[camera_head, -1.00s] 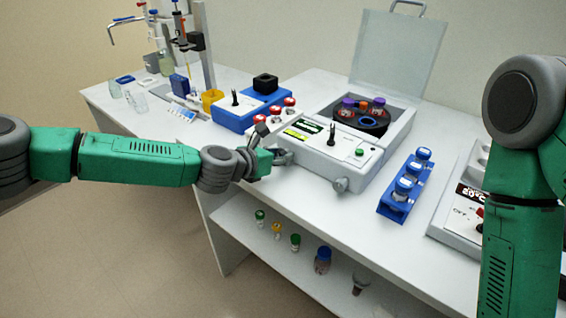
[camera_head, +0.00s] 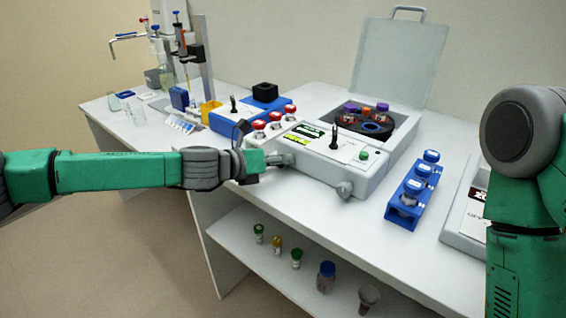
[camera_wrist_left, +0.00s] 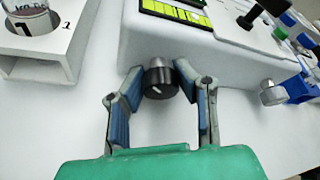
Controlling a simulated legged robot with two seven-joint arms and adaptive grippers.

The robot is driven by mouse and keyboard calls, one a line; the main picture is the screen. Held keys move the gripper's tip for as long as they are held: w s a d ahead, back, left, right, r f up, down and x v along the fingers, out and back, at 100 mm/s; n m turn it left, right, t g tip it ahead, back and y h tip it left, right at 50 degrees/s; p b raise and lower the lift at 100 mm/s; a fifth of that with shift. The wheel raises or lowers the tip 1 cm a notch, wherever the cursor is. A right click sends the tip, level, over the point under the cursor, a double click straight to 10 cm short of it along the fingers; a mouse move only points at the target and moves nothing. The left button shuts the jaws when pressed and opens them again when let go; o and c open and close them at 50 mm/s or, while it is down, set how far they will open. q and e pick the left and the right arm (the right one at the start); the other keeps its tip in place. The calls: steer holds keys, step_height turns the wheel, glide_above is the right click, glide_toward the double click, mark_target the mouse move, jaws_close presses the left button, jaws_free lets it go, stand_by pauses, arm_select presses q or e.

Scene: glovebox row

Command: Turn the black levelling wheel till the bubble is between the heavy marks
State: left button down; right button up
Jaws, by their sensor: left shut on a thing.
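The black levelling wheel (camera_wrist_left: 158,82) with a grey collar sticks out from the front of the white centrifuge (camera_head: 330,172). My left gripper (camera_wrist_left: 160,78) has a finger on either side of the wheel and is shut on it. In the head view my left gripper (camera_head: 278,160) is at the machine's front left corner, and I cannot make out the wheel there.
A grey knob (camera_head: 344,189) sticks out at the machine's front right. The lid (camera_head: 398,62) is up over a rotor with tubes. A blue rack (camera_head: 404,212) stands to the right, red-capped vials (camera_head: 275,117) to the left. Several vials stand on the lower shelf.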

arm_select(q)
steer(key=shift+a+f, duration=0.1)
steer(key=shift+a, duration=0.05)
steer(key=c, duration=1.6)
jaws_free()
steer(key=o, duration=0.4)
steer(key=shift+s+a, duration=0.2)
steer(key=shift+a, duration=0.05)
